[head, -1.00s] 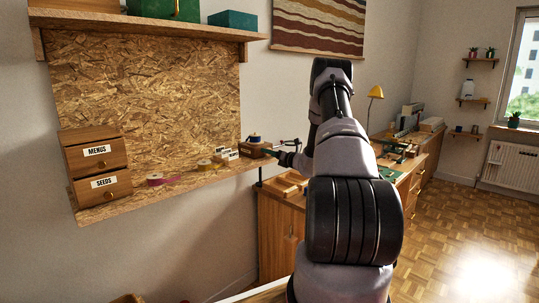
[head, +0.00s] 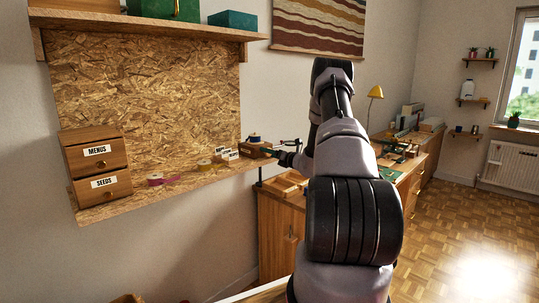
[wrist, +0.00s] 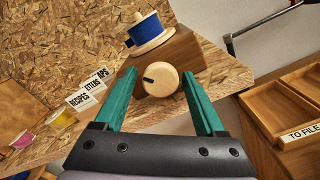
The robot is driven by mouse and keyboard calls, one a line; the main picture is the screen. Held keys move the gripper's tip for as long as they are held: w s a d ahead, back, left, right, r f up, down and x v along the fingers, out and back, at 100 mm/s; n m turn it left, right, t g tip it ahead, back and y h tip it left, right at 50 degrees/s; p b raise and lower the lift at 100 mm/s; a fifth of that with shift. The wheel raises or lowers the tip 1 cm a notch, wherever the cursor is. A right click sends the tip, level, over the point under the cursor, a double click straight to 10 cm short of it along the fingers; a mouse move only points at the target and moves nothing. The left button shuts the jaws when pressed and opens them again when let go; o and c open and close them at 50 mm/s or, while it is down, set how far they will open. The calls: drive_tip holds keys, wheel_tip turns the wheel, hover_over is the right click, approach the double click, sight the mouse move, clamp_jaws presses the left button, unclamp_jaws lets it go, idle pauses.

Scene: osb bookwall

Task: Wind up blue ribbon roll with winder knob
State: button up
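The blue ribbon roll (wrist: 146,32) sits on a pale spool on top of a wooden winder block (wrist: 183,52) at the shelf's right end. It also shows small in the head view (head: 254,137). The round pale winder knob (wrist: 161,79), with a dark mark on it, is on the block's front face. My gripper (wrist: 166,88) is open, with its green fingers on either side of the knob. I cannot tell whether the fingers touch it. In the head view my gripper (head: 276,152) is small beside the block, and my arm hides part of the area behind it.
Label cards (wrist: 88,92) stand left of the winder, with yellow (wrist: 61,118) and pink (wrist: 22,140) ribbon rolls farther left on the shelf. A wooden tray (wrist: 290,105) lies at the right. A drawer box (head: 97,167) stands at the shelf's left end.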

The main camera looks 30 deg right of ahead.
drive_tip(key=n, duration=0.5)
drive_tip(key=shift+n, duration=0.3)
drive_tip(key=n, duration=0.5)
drive_tip(key=v, duration=1)
drive_tip(key=s+a+r+n+g+y, duration=0.1)
drive_tip(key=s+a+r+n+g, duration=0.1)
drive_tip(key=a+r+n+g, duration=0.5)
drive_tip(key=s+a+r+n+g+y, duration=0.1)
drive_tip(key=s+a+n+g+y, duration=0.3)
drive_tip(key=a+n, duration=0.7)
wheel_tip(320, 180, up, 15)
drive_tip(key=d+n+h, duration=0.2)
drive_tip(key=n+h, duration=0.8)
drive_tip(key=n, duration=0.1)
drive_tip(key=shift+n, duration=0.4)
drive_tip(key=shift+f, duration=0.15)
